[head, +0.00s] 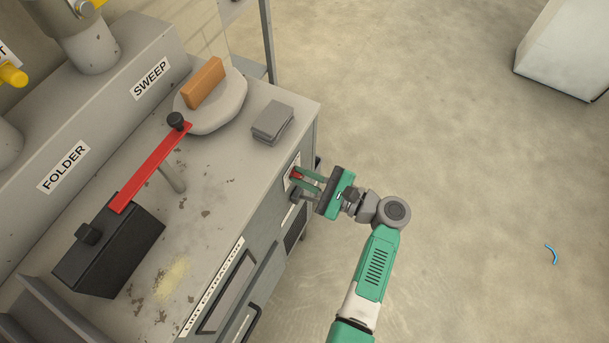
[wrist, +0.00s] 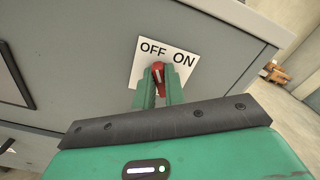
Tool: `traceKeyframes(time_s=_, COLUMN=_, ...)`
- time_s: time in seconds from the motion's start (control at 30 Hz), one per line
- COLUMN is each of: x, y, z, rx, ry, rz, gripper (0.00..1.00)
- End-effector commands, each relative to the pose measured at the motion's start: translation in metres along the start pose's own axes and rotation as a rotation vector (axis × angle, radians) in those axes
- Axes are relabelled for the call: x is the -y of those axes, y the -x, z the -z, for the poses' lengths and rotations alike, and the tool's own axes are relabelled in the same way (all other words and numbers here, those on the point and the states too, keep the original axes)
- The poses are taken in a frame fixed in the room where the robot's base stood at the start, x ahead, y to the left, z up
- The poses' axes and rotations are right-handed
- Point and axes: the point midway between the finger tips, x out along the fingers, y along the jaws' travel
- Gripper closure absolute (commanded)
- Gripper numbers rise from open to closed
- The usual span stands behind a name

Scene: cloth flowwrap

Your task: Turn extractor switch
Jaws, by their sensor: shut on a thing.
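The extractor switch is a red knob (wrist: 158,78) with a white mark, on a white plate (wrist: 178,61) lettered OFF and ON. In the wrist view the knob's top leans slightly left, toward the OFF side. My gripper (wrist: 160,92) has its two green fingers on either side of the knob, shut on it. In the head view the red knob (head: 296,174) shows at my gripper's (head: 299,180) fingertips, on the right side of the grey cabinet. The fingers hide part of the knob and the plate's lower part.
The cabinet top (head: 205,200) carries a red lever (head: 150,167), a black box (head: 108,250), a grey block (head: 272,122) and an orange-brown block (head: 204,82) on a round pad. A panel lettered LINT EXTRACTOR (head: 212,287) is on the cabinet's front. The floor to the right is mostly clear.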

Motion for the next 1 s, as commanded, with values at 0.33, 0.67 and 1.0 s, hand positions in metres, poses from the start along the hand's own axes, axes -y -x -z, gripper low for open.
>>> traceKeyframes(time_s=0.33, x=-0.0014, y=0.0001, z=0.0005, rx=0.001, ry=0.188, rz=0.000, gripper=1.00)
traceKeyframes(time_s=0.67, x=-0.0014, y=0.0002, z=0.0003, rx=0.000, ry=0.250, rz=0.000, gripper=1.00)
traceKeyframes(time_s=1.0, x=-0.0013, y=0.0002, z=0.0002, rx=0.000, ry=0.254, rz=0.000, gripper=1.00)
